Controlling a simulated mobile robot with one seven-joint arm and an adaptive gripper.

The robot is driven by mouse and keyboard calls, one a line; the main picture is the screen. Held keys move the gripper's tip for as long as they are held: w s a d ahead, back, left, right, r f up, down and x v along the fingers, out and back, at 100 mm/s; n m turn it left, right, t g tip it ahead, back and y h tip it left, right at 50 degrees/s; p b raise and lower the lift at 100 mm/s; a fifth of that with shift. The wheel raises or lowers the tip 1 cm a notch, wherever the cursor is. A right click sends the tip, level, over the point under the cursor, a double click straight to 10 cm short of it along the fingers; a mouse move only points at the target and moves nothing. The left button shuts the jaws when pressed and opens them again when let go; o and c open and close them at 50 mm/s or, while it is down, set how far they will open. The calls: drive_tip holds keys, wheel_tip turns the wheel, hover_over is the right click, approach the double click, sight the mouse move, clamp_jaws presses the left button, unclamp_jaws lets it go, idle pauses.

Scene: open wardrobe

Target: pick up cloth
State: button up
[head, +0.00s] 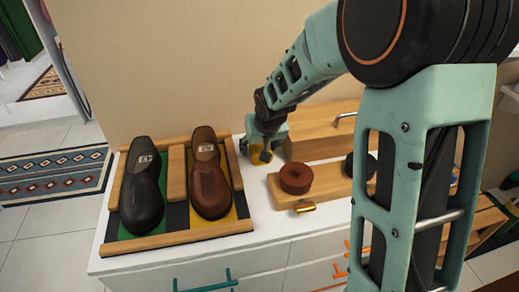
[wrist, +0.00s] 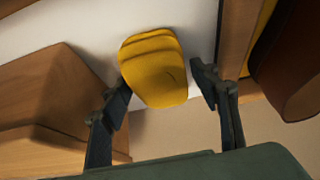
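The cloth is a folded yellow piece. In the wrist view the cloth (wrist: 152,65) lies on the white top, between and slightly beyond my two fingers. My gripper (wrist: 160,82) is open, with one finger on each side of the cloth and a visible gap at each side. The rest of the cloth is hidden there by the gripper.
A wooden tray (head: 178,242) with a black shoe (head: 142,200) and a brown shoe (head: 209,185) stands left of my gripper. A wooden box (head: 322,130) stands close on the right. A wooden stand (head: 330,186) with a red-brown round item (head: 296,177) is in front of it.

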drive_tip(key=c, duration=1)
drive_tip(key=shift+r, duration=0.1)
